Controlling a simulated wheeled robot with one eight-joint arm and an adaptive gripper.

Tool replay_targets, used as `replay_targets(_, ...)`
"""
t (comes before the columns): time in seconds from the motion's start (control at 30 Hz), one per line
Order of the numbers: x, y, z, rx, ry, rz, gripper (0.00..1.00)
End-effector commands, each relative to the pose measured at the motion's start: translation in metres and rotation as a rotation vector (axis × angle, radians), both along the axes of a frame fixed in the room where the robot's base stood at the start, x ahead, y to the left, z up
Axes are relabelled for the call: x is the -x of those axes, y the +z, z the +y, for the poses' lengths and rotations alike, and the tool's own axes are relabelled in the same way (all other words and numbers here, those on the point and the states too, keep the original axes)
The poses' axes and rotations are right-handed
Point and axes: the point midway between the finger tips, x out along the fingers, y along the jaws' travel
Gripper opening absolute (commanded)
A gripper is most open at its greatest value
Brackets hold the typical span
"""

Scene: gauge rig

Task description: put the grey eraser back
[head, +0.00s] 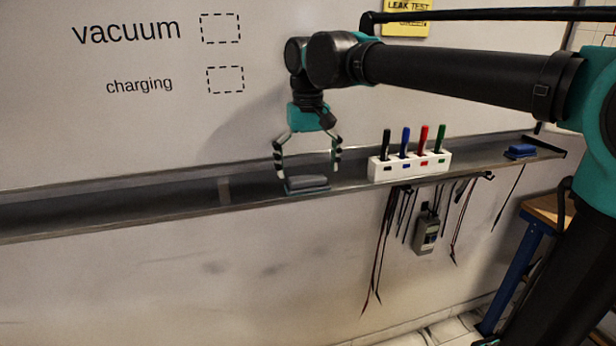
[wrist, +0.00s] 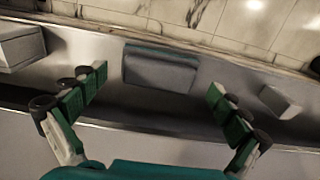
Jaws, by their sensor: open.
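The grey eraser (head: 307,183) lies on the metal ledge (head: 130,207) under the whiteboard. It has a grey top and a bluish-green base. My gripper (head: 307,172) hangs over it, fingers pointing down and spread to either side. In the wrist view the eraser (wrist: 160,68) lies in the gap between the two open fingers (wrist: 157,84), a little toward the ledge's outer edge. No finger visibly touches it, and nothing is held.
A white marker holder (head: 410,165) with several markers stands right of the eraser. A blue eraser (head: 520,151) lies at the ledge's right end. Cables and a grey meter (head: 426,233) hang below. A small pale block (wrist: 280,101) shows in the wrist view.

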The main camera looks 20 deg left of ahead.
Motion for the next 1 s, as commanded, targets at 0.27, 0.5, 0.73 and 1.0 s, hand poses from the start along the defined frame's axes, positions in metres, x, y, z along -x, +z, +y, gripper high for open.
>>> replay_targets(0.27,0.000,0.058,0.000,0.000,0.000,0.000,0.99)
replay_targets(0.5,0.000,0.091,0.000,0.000,0.000,0.000,0.99)
replay_targets(0.73,0.000,0.099,0.000,0.000,0.000,0.000,0.99)
replay_targets(1.0,0.000,0.099,0.000,0.000,0.000,0.000,0.99)
